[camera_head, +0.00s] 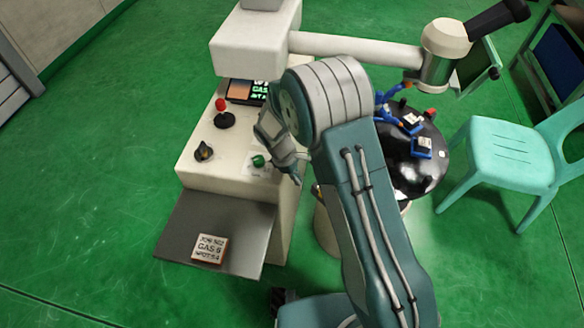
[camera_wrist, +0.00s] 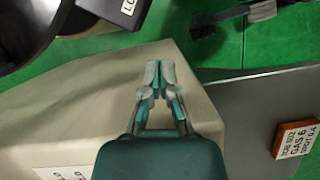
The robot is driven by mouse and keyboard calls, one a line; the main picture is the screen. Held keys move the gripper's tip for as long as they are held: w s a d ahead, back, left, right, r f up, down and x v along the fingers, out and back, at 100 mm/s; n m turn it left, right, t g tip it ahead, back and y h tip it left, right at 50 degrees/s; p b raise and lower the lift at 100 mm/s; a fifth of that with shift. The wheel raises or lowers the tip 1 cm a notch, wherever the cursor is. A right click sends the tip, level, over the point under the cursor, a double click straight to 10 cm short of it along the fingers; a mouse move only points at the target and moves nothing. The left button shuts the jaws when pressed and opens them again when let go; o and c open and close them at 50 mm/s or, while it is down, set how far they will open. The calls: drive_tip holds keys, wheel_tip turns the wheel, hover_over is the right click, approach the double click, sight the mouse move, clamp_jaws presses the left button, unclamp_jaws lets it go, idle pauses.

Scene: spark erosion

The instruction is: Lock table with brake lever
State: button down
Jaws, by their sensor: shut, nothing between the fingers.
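The round black table (camera_head: 432,172) stands right of the machine in the head view, partly hidden behind my arm. A dark rounded shape that looks like its edge (camera_wrist: 40,25) fills the wrist view's top left corner, near a white label (camera_wrist: 130,6) with cut-off letters. I cannot pick out the brake lever with certainty. My gripper (camera_head: 294,176) is shut and empty by the right edge of the cream machine body (camera_head: 195,178). In the wrist view my gripper (camera_wrist: 159,68) is over the machine's cream surface, apart from the table.
The machine carries a red-knobbed lever (camera_head: 221,105), a black knob (camera_head: 203,153) and a green knob (camera_head: 258,161). A grey shelf (camera_head: 185,230) in front holds a lettered block (camera_head: 209,249). A microscope arm (camera_head: 355,48) overhangs the table. A mint chair (camera_head: 500,158) stands right.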

drive_tip(key=d, duration=0.1)
drive_tip(key=s+d+f, duration=0.1)
drive_tip(key=d, duration=0.2)
drive_tip(key=shift+s+d+f, duration=0.15)
drive_tip(key=shift+s+f, duration=0.05)
drive_tip(key=shift+s, duration=0.1)
drive_tip(key=shift+d, duration=0.1)
